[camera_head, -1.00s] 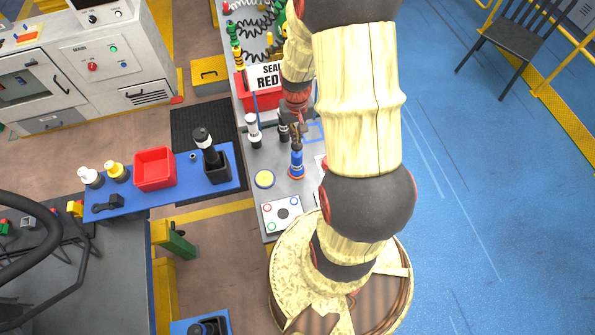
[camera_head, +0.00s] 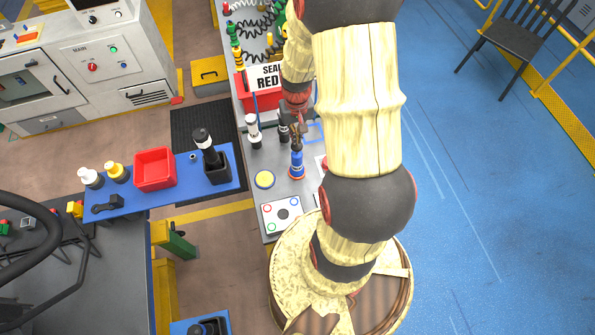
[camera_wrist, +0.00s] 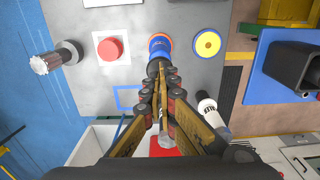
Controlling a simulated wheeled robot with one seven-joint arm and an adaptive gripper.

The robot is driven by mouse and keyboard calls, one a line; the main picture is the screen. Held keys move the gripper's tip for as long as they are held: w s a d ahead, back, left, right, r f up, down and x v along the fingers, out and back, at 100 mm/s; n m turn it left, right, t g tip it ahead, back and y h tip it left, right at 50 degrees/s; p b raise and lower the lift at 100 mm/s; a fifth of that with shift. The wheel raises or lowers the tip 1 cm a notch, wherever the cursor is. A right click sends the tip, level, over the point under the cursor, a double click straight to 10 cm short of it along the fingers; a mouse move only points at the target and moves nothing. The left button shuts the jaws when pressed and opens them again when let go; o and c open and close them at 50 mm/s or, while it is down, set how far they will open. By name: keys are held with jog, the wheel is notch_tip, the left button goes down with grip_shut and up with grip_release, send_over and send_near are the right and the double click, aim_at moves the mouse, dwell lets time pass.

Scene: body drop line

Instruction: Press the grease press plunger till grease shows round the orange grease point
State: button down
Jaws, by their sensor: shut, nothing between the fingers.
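The grease press is a blue upright cylinder (camera_head: 297,166) with an orange ring at its base, on the grey bench. In the wrist view the blue body (camera_wrist: 160,42) and orange ring show just beyond my fingertips. My gripper (camera_wrist: 161,72) is shut and empty, its fingers pointing down at the top of the press. In the head view my gripper (camera_head: 297,142) is right over the press. I cannot make out grease round the orange ring.
A yellow round button (camera_wrist: 207,43) and a red button (camera_wrist: 112,48) flank the press. A white-and-black bottle (camera_head: 253,130) stands close by. A white panel (camera_head: 282,213) lies at the bench's front. A blue shelf (camera_head: 135,203) with a red bin (camera_head: 155,169) is at left.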

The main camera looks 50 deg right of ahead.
jog(key=shift+f, duration=0.1)
jog(key=shift+f+b, duration=1.7)
jog(key=shift+f, duration=0.7)
jog(key=shift+r, duration=0.2)
jog(key=shift+r+p, duration=1.75)
jog(key=shift+r, duration=0.55)
jog(key=shift+r, duration=0.1)
notch_tip(320, 180, up, 6)
jog(key=p, duration=0.4)
jog(key=shift+s, duration=0.1)
